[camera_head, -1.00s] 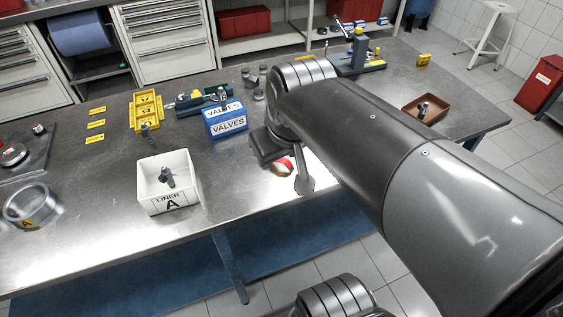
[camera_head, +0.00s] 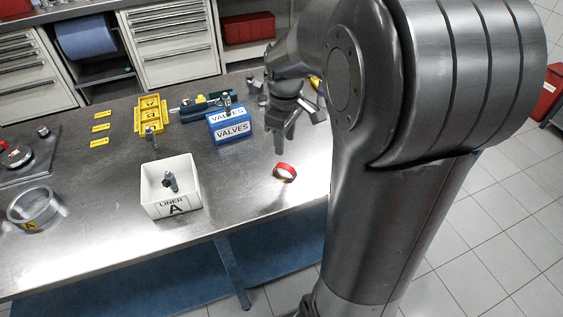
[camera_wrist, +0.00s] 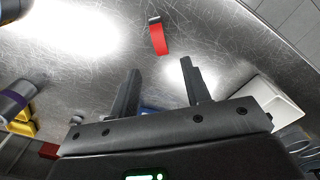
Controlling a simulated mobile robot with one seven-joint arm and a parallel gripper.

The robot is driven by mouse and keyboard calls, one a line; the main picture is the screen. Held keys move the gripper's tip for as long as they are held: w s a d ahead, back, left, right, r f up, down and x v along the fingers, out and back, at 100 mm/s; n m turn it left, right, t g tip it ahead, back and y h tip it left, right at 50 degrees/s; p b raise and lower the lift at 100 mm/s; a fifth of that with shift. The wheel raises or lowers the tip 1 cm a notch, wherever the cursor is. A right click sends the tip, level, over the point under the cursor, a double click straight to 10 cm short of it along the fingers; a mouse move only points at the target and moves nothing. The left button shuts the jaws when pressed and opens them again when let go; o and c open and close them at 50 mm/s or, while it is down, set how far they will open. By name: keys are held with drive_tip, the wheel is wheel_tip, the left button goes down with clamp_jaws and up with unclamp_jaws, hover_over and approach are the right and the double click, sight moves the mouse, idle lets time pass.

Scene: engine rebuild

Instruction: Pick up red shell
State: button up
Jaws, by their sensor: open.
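The red shell (camera_head: 285,172) is a small curved red band lying on the metal bench, right of the white LINER A box. It also shows in the wrist view (camera_wrist: 158,38), beyond my fingertips. My gripper (camera_head: 297,132) is above the bench, just behind the shell in the head view. In the wrist view my gripper (camera_wrist: 160,70) has its two fingers spread apart with nothing between them, and the shell lies apart from them.
The white LINER A box (camera_head: 157,206) holds a small grey part. The blue VALVES box (camera_head: 231,131) stands behind it, near a yellow tray (camera_head: 151,112). A metal ring (camera_head: 33,207) lies at the left. Bare bench surrounds the shell. My arm hides the bench's right side.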

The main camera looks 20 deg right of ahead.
sight(285, 165)
wheel_tip(285, 165, down, 9)
drive_tip(key=shift+r, duration=0.1)
idle(0.4)
drive_tip(key=shift+c, duration=0.4)
clamp_jaws()
